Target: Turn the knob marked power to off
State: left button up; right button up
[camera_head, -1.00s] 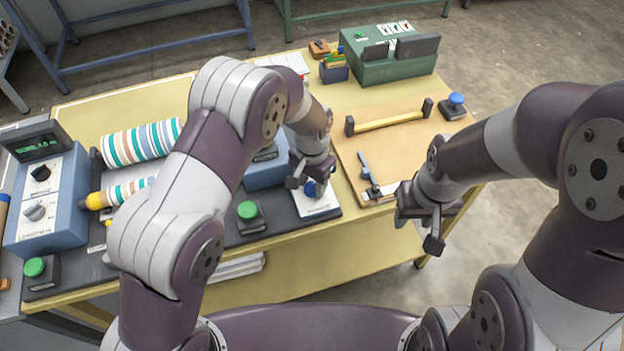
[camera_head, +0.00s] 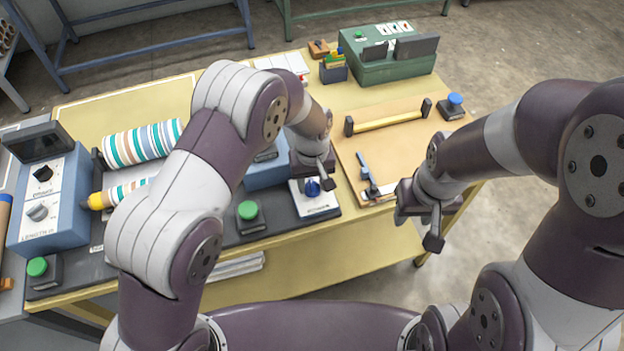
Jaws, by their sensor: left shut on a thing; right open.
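A dark blue knob (camera_head: 312,187) stands on a white plate (camera_head: 318,205) at the front right of the dark machine bed; the plate's lettering is too small to read. My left gripper (camera_head: 318,179) is shut on this knob from above and partly hides it, so I cannot tell which way the knob points. The display (camera_head: 38,142) on the blue control box at the far left is dark. My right gripper (camera_head: 428,218) is open and empty, in the air off the table's front right edge.
The blue control box (camera_head: 60,220) carries other dark and grey knobs. Green buttons (camera_head: 248,210) sit along the front edge. A striped roll (camera_head: 140,142) lies behind. A board with a yellow handle (camera_head: 388,121), a blue button (camera_head: 455,99) and a green box (camera_head: 395,67) are to the right.

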aim_at(312, 184)
pick_arm(q)
jog(key=shift+n, duration=0.6)
jog(key=o, duration=1.1)
jog(key=shift+w, duration=0.1)
jog(key=shift+c, duration=0.2)
notch_tip(312, 184, up, 13)
jog(key=b, duration=0.1)
jog(key=shift+f, duration=0.15)
